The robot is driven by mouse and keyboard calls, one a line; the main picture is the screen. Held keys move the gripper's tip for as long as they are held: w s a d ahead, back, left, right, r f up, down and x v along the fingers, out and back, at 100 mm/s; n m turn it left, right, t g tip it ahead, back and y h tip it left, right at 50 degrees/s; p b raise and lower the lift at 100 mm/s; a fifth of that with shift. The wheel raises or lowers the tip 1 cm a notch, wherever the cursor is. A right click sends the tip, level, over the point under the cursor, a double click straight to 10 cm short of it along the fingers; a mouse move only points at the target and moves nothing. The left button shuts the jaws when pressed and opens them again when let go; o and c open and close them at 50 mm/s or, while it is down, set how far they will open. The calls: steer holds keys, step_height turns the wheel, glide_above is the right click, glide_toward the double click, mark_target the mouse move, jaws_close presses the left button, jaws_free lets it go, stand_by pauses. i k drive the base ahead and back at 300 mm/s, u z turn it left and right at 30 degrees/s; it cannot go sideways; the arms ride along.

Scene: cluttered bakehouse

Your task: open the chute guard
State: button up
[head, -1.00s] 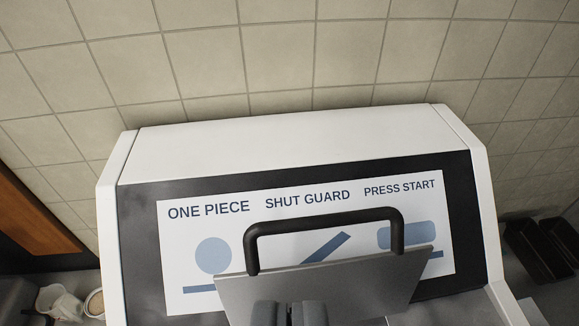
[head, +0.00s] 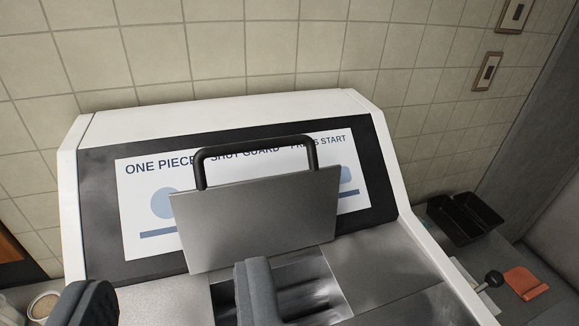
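The chute guard (head: 258,222) is a flat grey metal plate with a black bar handle (head: 255,143) along its top edge. It stands up, slightly tilted, in front of the machine's label panel, and the handle overlaps the printed words. Below the plate an open chute (head: 300,290) with dark grey shapes inside shows in the machine's metal top. My gripper (head: 172,300) is open and empty, its two dark fingers wide apart at the bottom of the view. The right finger overlaps the chute's left side and the plate's lower edge; I cannot tell whether it touches them.
The white machine housing (head: 230,112) stands against a tiled wall. Dark tins (head: 465,217), an orange scraper (head: 525,283) and papers lie on the counter at right. A round container (head: 44,305) is at lower left. Wall switches (head: 487,72) are at upper right.

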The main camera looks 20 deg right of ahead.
mark_target(221, 226)
steer(key=z, duration=0.05)
steer(key=k, duration=0.2)
steer(key=z, duration=2.2)
steer(key=i, duration=1.35)
steer(key=u, duration=2)
